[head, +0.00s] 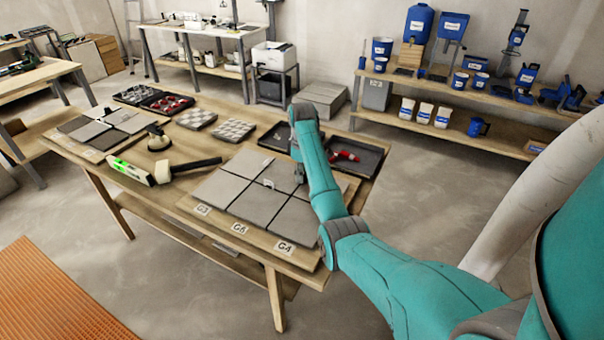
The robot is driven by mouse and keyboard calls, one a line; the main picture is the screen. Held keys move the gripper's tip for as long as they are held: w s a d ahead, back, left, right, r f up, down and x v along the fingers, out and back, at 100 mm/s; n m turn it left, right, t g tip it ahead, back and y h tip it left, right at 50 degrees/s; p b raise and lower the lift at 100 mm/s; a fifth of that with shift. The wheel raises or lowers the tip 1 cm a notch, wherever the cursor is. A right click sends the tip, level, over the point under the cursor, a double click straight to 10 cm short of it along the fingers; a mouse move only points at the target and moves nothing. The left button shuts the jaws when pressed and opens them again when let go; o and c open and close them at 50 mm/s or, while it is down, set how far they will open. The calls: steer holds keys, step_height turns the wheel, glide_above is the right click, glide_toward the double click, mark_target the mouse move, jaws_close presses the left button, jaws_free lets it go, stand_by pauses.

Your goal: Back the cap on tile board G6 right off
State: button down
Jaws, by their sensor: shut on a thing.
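Tile board G6 (246,208) is the middle board on the near bench, between board G3 (214,191) and board G4 (292,219); each carries grey tiles and a front label. A small white clip (268,183) stands at the seam between G6's front and back tiles. My gripper (300,179) points down over the boards, just right of the white clip in the picture. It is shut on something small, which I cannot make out. My arm hides part of board G4, and I cannot tell the cap apart.
A mallet (190,166) and a suction cup (157,138) lie left of the boards. Dark trays (372,157), one with a red tool (344,156), are behind them. Trays of small parts (167,103) sit at the back left. Shelves with blue buckets (419,24) stand behind.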

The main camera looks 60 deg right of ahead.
steer(key=n, duration=0.6)
steer(key=shift+n, duration=0.3)
stand_by(0.4)
steer(key=c, duration=0.8)
jaws_free()
